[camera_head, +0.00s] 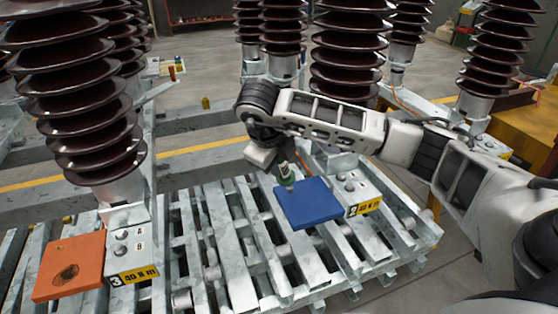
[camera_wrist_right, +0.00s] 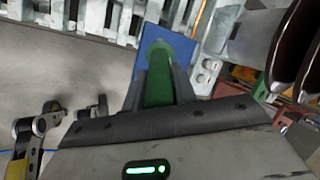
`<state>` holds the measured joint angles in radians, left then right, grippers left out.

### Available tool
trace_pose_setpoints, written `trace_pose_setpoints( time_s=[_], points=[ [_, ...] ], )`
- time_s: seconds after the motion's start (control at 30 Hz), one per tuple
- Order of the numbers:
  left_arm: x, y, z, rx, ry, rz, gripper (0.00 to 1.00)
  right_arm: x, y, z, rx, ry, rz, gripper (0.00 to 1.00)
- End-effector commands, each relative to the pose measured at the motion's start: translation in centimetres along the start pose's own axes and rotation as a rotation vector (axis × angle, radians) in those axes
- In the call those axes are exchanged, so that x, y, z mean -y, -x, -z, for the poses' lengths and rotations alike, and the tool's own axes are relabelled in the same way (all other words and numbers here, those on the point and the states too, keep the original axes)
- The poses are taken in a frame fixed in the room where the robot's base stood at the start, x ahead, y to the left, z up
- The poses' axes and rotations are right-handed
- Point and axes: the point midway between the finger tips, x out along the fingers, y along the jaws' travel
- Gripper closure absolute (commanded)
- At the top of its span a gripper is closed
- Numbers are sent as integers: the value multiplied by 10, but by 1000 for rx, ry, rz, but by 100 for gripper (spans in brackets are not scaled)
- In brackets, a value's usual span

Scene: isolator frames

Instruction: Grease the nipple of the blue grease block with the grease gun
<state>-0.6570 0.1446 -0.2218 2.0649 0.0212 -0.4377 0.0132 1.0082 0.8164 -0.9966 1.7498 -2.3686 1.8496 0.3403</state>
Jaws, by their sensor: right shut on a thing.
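The blue grease block (camera_head: 308,203) lies flat on the grey slatted frame, right of centre in the head view; it also shows behind the gun in the right wrist view (camera_wrist_right: 184,45). My right gripper (camera_head: 276,165) is shut on the green grease gun (camera_head: 285,175), which points down at the far left part of the block. In the right wrist view the gun (camera_wrist_right: 160,88) sits between the two dark fingers. The nipple is not visible, and I cannot tell whether the gun's tip touches it. My left gripper is not in view.
An orange block (camera_head: 70,268) lies at the left beside a plate marked 3 (camera_head: 133,275). A plate marked 2 (camera_head: 362,207) is right of the blue block. Tall brown ribbed insulators (camera_head: 75,100) stand around the frame. The slats (camera_head: 225,230) between the blocks are bare.

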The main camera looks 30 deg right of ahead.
Motion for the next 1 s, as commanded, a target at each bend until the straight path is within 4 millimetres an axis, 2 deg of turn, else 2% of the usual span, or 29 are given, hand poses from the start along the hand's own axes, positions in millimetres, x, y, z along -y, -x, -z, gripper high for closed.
trace_pose_setpoints(
  time_s=[0.03,0.23,1.0],
  points=[
    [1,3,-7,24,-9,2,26,-1,2,0,-1,2,-2,100],
    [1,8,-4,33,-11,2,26,0,12,0,-2,2,-3,100],
    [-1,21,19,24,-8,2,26,0,50,-1,1,2,-2,100]
  ],
)
